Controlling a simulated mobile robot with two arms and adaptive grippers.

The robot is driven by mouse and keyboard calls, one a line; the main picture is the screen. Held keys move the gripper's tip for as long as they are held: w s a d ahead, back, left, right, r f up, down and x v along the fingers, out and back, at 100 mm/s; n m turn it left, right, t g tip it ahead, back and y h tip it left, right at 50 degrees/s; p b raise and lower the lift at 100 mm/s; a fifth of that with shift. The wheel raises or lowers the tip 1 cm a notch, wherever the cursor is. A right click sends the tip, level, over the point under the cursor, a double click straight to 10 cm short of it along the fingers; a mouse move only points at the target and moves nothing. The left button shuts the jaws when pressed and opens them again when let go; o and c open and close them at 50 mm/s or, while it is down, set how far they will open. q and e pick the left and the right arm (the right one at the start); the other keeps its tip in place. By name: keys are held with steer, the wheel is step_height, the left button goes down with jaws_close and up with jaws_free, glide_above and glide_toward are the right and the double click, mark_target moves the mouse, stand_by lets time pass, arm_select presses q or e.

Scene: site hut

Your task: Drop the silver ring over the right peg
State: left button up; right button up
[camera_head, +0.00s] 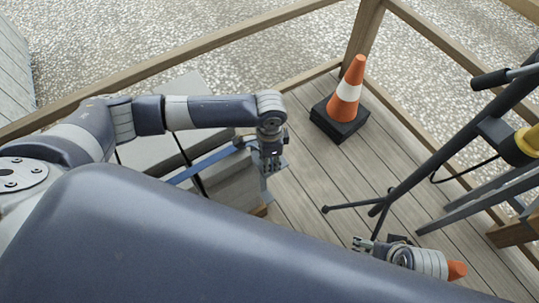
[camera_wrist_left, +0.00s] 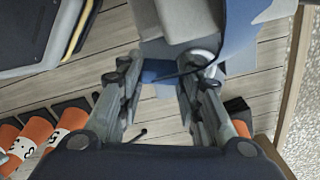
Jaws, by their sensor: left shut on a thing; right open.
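My left gripper (camera_head: 270,183) points down beside the grey bench, past the end of a blue strip (camera_head: 205,160). Its two fingers (camera_wrist_left: 160,82) also show in the left wrist view, with a gap and a blue patch between them. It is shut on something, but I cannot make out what. I cannot pick out the silver ring or the right peg in either view. My right gripper (camera_head: 372,244) is open at the lower right, partly hidden by a large link of mine. I see nothing in it.
An orange and white cone (camera_head: 348,88) stands on a black base on the plank deck (camera_head: 310,165). A dark tripod-like stand (camera_head: 410,185) rises at the right. A wooden rail (camera_head: 200,55) borders the deck. Orange-and-white objects (camera_wrist_left: 66,118) lie at the left wrist view's left.

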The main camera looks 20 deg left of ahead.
arm_select(q)
steer(key=shift+f, duration=0.35)
steer(key=o, duration=1.1)
step_height(320, 180, up, 12)
steer(key=shift+r, duration=0.1)
stand_by(0.3)
